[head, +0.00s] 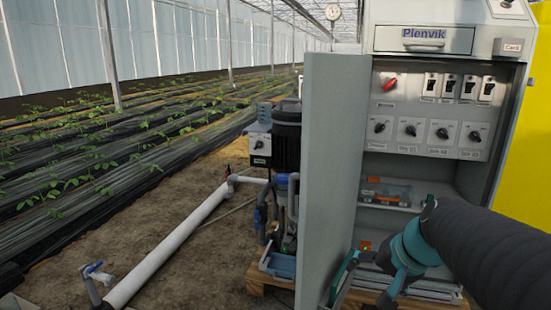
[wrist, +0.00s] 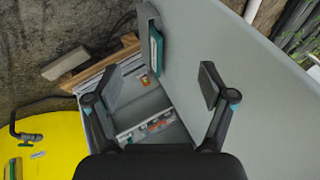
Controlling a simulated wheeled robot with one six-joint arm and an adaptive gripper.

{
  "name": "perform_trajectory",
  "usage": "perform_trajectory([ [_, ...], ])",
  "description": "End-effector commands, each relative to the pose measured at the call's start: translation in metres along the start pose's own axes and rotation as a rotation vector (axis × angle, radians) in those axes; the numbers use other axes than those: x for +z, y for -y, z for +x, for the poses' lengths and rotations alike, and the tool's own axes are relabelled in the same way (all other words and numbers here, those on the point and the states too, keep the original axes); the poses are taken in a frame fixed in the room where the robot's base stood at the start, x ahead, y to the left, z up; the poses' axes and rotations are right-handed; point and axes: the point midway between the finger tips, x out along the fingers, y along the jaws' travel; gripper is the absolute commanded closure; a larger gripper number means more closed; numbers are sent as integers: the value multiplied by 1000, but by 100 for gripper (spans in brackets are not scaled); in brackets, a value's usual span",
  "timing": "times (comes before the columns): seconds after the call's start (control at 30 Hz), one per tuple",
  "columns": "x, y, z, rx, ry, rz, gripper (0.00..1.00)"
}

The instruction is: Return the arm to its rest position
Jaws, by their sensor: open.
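My gripper (wrist: 161,85) is open in the wrist view, with its two dark fingers spread wide and nothing between them. In the head view my arm reaches in from the right, and its teal wrist is low in front of the open grey cabinet (head: 365,235). The cabinet's open door (head: 325,150) stands to the left of my wrist. In the wrist view the door (wrist: 245,70) fills the right side, behind the right finger. I cannot tell the exact gap between finger and door.
Inside the cabinet are a red rotary switch (head: 390,84), breakers, several black knobs and a shelf holding an orange-and-grey tray (head: 386,193). A teal booklet (wrist: 156,52) sits in a door pocket. A pump (head: 286,140) and white pipe (head: 175,245) lie left. A yellow panel (head: 528,150) stands right.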

Motion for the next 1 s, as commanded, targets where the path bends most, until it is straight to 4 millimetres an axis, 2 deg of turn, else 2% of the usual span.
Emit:
perform_trajectory([
  [0.03,20,-5,-12,53,12,-82,18],
  [0.1,46,-18,-24,134,28,-200,18],
  [0.2,74,-34,-42,226,32,-349,18],
  [0.3,93,-40,-58,274,15,-462,18],
  [0.4,105,-33,-72,264,-13,-523,18],
  [0.6,113,-11,-94,218,-62,-584,18],
  [1.0,113,-10,-92,214,-58,-589,18],
])
